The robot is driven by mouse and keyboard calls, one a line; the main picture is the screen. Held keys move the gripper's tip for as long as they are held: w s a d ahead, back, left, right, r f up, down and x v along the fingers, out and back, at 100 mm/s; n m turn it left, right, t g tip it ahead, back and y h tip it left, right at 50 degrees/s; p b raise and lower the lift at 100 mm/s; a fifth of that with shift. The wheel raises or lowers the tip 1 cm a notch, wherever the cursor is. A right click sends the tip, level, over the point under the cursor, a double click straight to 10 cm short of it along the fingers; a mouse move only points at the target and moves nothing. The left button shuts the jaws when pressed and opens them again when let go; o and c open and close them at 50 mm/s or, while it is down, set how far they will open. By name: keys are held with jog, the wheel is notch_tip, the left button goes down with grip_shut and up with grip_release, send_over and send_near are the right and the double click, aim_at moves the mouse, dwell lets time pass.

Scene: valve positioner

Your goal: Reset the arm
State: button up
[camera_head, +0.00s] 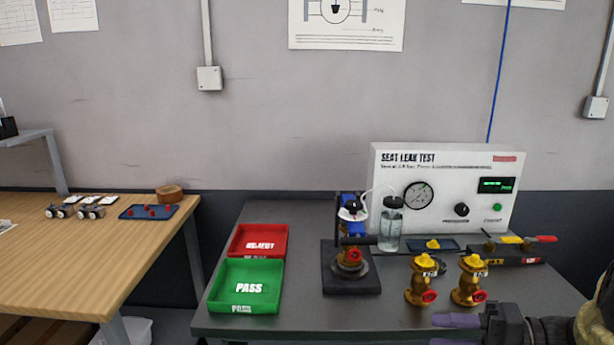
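My gripper (450,331) is at the bottom right, low over the front of the grey table. Its two purple fingertips point left with a gap between them, and nothing shows in the gap. The lower finger is partly cut off by the picture's bottom edge. Part of my arm enters from the right edge. Two yellow valves with red outlets stand just beyond the gripper, a left one (423,279) and a right one (469,279), apart from it.
A seat leak test panel (447,185) stands at the back. A test stand (350,272) and a clear jar (390,228) are left of the valves. A red reject tray (284,240) and green pass tray (280,280) lie further left. A wooden table (90,250) is at far left.

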jog(key=s+a+f+n+g+h, duration=0.15)
jog(key=a+f+h, duration=0.25)
jog(key=f+h, duration=0.4)
jog(key=s+a+f+n+g+h, duration=0.1)
jog(key=s+a+f+n+h, duration=0.2)
jog(key=f+h, duration=0.45)
jog(key=w+p+v, duration=0.3)
jog(key=p+v, duration=1)
jog(key=w+r+p+v, duration=0.1)
jog(key=w+p+v, duration=0.1)
jog(key=p+v, duration=1.1)
jog(key=shift+w+a+r+p, duration=0.55)
jog(key=shift+w+p, duration=0.1)
jog(key=shift+w, duration=0.1)
